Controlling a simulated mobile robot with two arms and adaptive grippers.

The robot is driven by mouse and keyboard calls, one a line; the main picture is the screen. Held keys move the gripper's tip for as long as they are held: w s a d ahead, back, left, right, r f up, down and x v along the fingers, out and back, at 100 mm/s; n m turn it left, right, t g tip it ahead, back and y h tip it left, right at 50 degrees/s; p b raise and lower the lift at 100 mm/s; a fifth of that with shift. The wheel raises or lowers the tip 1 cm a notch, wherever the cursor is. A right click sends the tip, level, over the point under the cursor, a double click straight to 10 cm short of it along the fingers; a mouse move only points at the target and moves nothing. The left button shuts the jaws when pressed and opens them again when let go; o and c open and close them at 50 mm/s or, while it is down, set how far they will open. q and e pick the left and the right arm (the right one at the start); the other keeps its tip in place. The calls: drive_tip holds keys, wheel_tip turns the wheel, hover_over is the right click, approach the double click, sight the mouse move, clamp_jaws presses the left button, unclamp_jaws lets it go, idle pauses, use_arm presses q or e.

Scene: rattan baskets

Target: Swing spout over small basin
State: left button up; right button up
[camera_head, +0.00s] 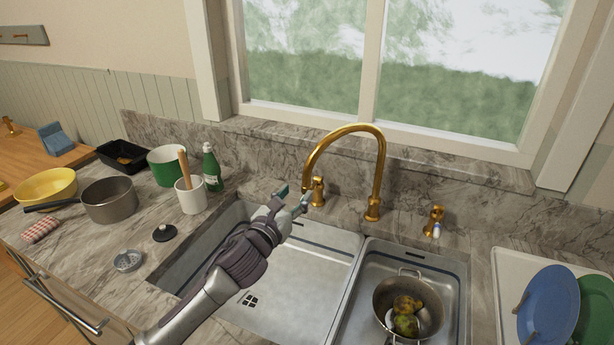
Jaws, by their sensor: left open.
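The gold gooseneck spout (345,131) rises from its base behind the sink and arcs to the left, its tip over the large left basin (318,262). The small basin (452,292) is to the right and holds a metal pot (434,289) with greenish-brown food in it. My left gripper (296,194) is open, close to the spout's tip and the left gold handle (317,191). I cannot tell whether it touches either one. My right gripper is not in view.
A second gold handle (434,220) stands right of the spout. A rack with a blue plate (548,306) is at the far right. A saucepan (108,200), a white crock (190,197) and a green bottle (211,168) stand on the left counter. The window is behind.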

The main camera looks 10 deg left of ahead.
sight(304, 183)
use_arm(q)
drive_tip(key=p+x, duration=0.1)
drive_tip(key=x, duration=0.5)
drive_tip(key=shift+w, duration=0.35)
drive_tip(key=shift+w+d, duration=0.1)
drive_tip(key=shift+w, duration=0.1)
drive_tip(key=shift+w+f, duration=0.1)
drive_tip(key=c, duration=0.9)
clamp_jaws()
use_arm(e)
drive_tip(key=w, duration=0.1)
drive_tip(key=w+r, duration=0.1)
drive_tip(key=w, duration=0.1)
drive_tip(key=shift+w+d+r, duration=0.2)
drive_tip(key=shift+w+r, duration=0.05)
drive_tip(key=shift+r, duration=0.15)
